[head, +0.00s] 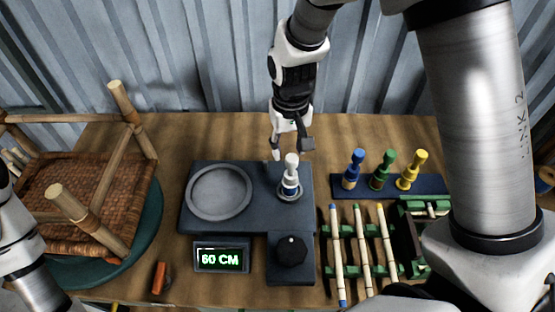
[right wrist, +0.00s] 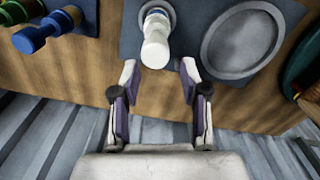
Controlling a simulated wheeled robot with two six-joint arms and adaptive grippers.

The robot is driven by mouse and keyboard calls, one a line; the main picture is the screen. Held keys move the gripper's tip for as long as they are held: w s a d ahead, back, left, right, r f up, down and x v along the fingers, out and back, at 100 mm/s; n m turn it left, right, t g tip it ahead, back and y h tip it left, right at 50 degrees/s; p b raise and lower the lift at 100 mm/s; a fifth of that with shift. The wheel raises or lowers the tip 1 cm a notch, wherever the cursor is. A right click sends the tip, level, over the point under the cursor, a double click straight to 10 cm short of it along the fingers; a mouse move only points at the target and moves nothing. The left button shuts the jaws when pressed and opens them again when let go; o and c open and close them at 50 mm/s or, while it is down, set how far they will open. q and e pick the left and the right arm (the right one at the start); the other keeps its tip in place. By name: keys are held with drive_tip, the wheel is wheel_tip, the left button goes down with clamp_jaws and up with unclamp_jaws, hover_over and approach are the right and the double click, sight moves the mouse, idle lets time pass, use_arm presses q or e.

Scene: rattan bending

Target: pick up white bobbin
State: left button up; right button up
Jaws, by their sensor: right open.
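The white bobbin (head: 291,172) stands upright on a small round seat at the right side of the dark blue machine plate (head: 263,181). A blue band shows on its lower part. In the right wrist view the white bobbin (right wrist: 156,42) is just beyond the fingertips, near the middle of the gap. My right gripper (head: 291,148) is open and empty, behind and just above the bobbin; its fingers also show apart in the right wrist view (right wrist: 158,80). At the left edge only part of my left arm shows; its gripper is not seen.
Blue (head: 353,168), green (head: 383,170) and yellow (head: 411,170) bobbins stand on a blue strip to the right. A round grey dish (head: 219,192), a "60 CM" display (head: 221,258) and a black knob (head: 291,251) are close by. A rattan chair (head: 85,195) stands left; sticks (head: 363,240) lie right.

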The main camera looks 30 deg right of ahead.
sight(294, 161)
drive_tip(key=s+f, duration=0.1)
drive_tip(key=s+f+p, duration=0.1)
drive_tip(key=f, duration=0.1)
drive_tip(key=shift+s+d, duration=0.1)
drive_tip(key=shift+s, duration=0.1)
drive_tip(key=f, duration=0.2)
drive_tip(key=w+f, duration=0.1)
drive_tip(key=f, duration=0.1)
drive_tip(key=shift+w, duration=0.2)
drive_tip(key=shift+s+r, duration=0.1)
drive_tip(key=shift+s, duration=0.05)
drive_tip(key=shift+s+r, duration=0.1)
drive_tip(key=shift+s, duration=0.05)
drive_tip(key=c, duration=0.6)
clamp_jaws()
use_arm(q)
drive_tip(key=shift+s+r, duration=0.6)
drive_tip(key=shift+r, duration=0.25)
